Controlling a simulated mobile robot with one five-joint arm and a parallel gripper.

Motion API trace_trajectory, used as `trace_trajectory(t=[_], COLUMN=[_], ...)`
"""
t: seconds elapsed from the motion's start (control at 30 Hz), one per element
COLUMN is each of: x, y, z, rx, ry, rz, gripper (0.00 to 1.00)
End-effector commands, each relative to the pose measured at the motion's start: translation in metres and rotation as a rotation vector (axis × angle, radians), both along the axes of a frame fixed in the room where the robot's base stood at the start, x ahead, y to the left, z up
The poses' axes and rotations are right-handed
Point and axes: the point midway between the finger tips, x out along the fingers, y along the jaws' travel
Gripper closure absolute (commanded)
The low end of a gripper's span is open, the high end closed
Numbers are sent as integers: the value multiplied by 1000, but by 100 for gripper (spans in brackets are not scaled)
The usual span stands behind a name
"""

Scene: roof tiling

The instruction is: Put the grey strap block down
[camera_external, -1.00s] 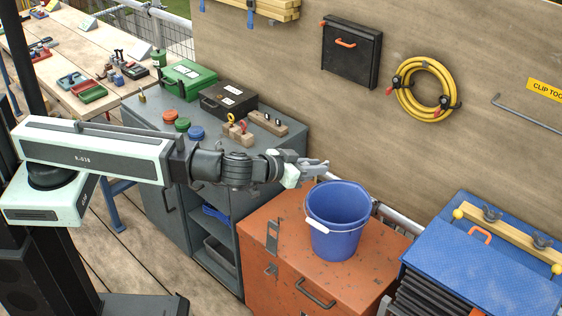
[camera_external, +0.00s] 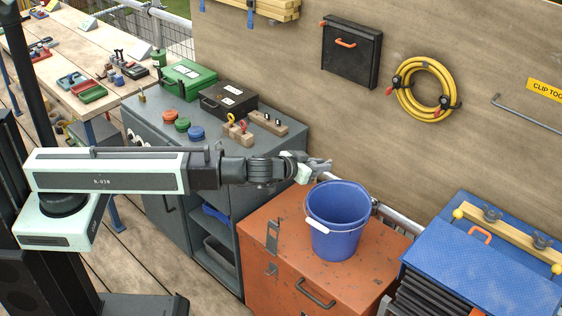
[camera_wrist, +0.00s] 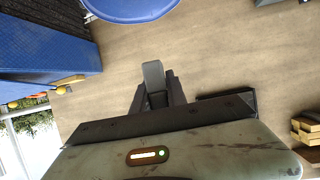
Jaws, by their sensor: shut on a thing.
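My gripper (camera_external: 316,166) reaches right, above the back of the orange cabinet and a little up and left of the blue bucket's rim in the outside view. It is shut on the grey strap block (camera_wrist: 153,76), which shows as a dark grey piece between the fingers (camera_wrist: 155,92) in the wrist view. The block is held in the air; in the outside view it is hard to tell from the fingers.
The blue bucket (camera_external: 335,232) stands on the orange cabinet (camera_external: 265,225). A grey cabinet (camera_external: 165,150) behind my arm carries coloured lids, blocks and cases. A blue chest (camera_external: 490,265) is at right. The wooden wall (camera_external: 300,110) rises behind the gripper.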

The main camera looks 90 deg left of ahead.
Motion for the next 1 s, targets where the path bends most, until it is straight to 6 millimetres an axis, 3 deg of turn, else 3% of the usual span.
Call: trace_trajectory(t=[0.03,0.1,0.4,0.6,0.8,1.0], x=[3,5,2,-6,-9,-8], y=[22,50,167,229,260,268], z=[-41,-68,-173,-235,-282,-295], rx=[2,1,8,11,5,1], ry=[1,3,3,-2,-15,-23], rz=[17,34,104,134,133,125], gripper=[100,100,100,100,100,100])
